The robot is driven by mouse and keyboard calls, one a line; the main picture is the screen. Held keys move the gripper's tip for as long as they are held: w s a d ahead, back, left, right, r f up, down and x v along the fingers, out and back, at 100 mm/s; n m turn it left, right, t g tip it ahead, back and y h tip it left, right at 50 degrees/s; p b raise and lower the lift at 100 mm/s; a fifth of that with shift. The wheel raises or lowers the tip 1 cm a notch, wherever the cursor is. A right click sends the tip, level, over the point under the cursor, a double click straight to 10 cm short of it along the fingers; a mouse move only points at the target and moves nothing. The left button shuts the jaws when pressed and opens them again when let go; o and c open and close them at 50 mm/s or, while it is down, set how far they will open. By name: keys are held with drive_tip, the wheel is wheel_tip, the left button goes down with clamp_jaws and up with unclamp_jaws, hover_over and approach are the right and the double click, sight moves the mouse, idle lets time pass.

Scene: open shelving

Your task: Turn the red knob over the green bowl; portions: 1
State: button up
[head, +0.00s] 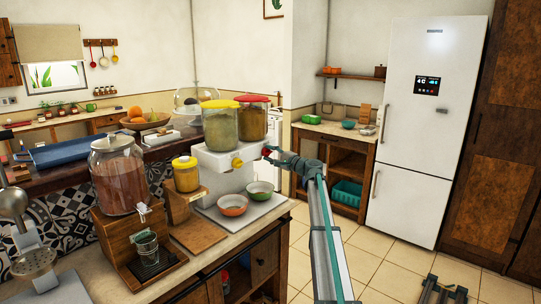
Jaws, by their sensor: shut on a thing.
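A white dispenser (207,162) carries two clear canisters, one with a yellow lid (220,103) and one with a red lid (252,98). The red knob (266,151) is on the dispenser's front right, largely covered by my gripper (270,154). My gripper is shut on the red knob. The green bowl (260,190) stands on the white base below the red knob. A red-orange bowl (232,207) stands to its left, below a yellow knob (237,163). The knob's turn angle and the green bowl's contents are too small to tell.
Left of the dispenser are a small yellow-lidded jar (186,175) on a wooden stand and a large drink jar (118,181) on a wooden base. The counter's front edge is close below the bowls. Open tiled floor (375,235) lies to the right.

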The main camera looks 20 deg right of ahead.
drive_tip(key=o, duration=1.2)
drive_tip(key=shift+c, duration=0.2)
drive_tip(key=v, duration=1.2)
drive_tip(key=shift+f, duration=0.15)
